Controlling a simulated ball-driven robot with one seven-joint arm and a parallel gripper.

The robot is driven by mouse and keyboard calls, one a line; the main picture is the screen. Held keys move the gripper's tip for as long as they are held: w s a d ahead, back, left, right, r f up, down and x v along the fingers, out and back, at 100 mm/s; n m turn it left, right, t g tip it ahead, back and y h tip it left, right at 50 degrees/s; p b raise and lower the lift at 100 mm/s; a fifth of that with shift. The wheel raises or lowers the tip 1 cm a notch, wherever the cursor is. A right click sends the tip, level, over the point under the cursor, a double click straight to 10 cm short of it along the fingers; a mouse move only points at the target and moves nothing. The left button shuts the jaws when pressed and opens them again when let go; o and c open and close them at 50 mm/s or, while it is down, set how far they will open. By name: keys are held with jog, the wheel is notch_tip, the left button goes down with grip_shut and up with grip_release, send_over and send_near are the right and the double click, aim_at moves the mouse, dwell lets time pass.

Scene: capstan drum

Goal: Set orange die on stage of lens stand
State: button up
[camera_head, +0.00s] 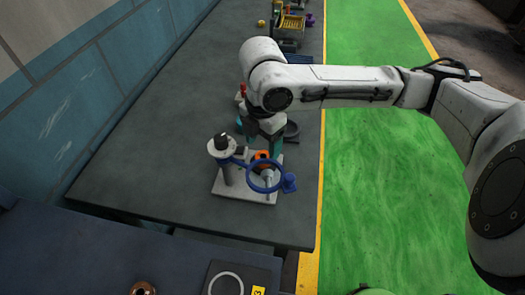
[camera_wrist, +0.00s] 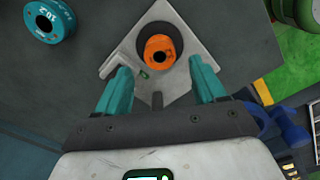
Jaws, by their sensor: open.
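The orange die (camera_wrist: 158,52), a ring with a dark hole, lies over a dark round part above the pale base plate (camera_wrist: 178,18) of the lens stand. In the head view the lens stand (camera_head: 227,176) has a dark post and a blue lens ring (camera_head: 265,189); the orange die (camera_head: 262,155) shows behind that ring, partly hidden. It appears to rest on the stage, but the contact is hidden. My gripper (camera_wrist: 160,72) is open, its teal fingers apart, with the die just beyond and between the fingertips, not held. My gripper (camera_head: 264,142) is behind the stand in the head view.
A teal ring (camera_wrist: 48,22) lies on the grey bench at the wrist view's upper left. A dark ring (camera_head: 291,130) lies right of my gripper in the head view. Coloured items and a tray (camera_head: 288,32) stand at the far end. The bench (camera_head: 150,160) left of the stand is clear.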

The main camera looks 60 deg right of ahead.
aim_at(263, 157)
notch_tip(263, 157, up, 7)
jog(key=shift+r, duration=0.2)
dwell(0.4)
